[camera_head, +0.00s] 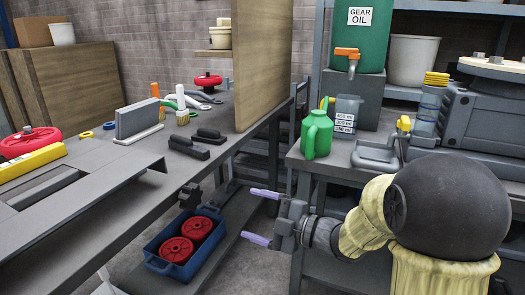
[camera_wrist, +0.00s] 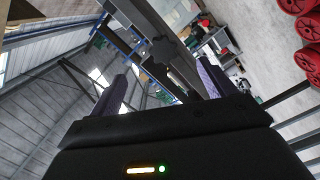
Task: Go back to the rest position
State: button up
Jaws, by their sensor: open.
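My gripper (camera_head: 262,217) is open and empty in the head view. Its two purple fingers stand apart and point left, toward the front edge of the long grey bench (camera_head: 115,182). It hangs in the gap between that bench and the grey bench with the oil drum, right of the blue crate. My yellow and black arm reaches in from the right. In the wrist view both fingers (camera_wrist: 163,85) show spread, with nothing between them. Behind them are walls and distant structure, tilted.
A blue crate (camera_head: 151,263) with red wheels sits on a low shelf, left of my gripper. A green jug (camera_head: 317,134), a measuring container (camera_head: 346,112) and a green gear oil drum (camera_head: 357,36) stand behind my arm. Tools and a wooden panel (camera_head: 262,60) are on the left bench.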

jog(key=w+d+f+m+t+h+p, duration=0.1)
jog(key=d+f+m+t+h, duration=0.1)
jog(key=d+f+m+h, duration=0.35)
jog(key=w+d+f+m+t+h, duration=0.1)
jog(key=d+f+m+h, duration=0.1)
jog(key=d+m+h, duration=0.65)
jog(key=s+d+f+m+g+h, duration=0.1)
jog(key=s+d+f+m+g, duration=0.15)
jog(key=s+m+g, duration=0.4)
jog(key=s+d+f+m+g+h, duration=0.1)
jog(key=s+f+m, duration=0.3)
jog(key=s, duration=0.5)
notch_tip(320, 180, up, 38)
jog(key=s+p, duration=0.1)
jog(key=p, duration=3.8)
jog(key=shift+a+f+g, duration=0.15)
jog(key=shift+a+g, duration=0.05)
jog(key=shift+g, duration=0.15)
jog(key=shift+s+f, duration=0.1)
jog(key=shift+a, duration=0.1)
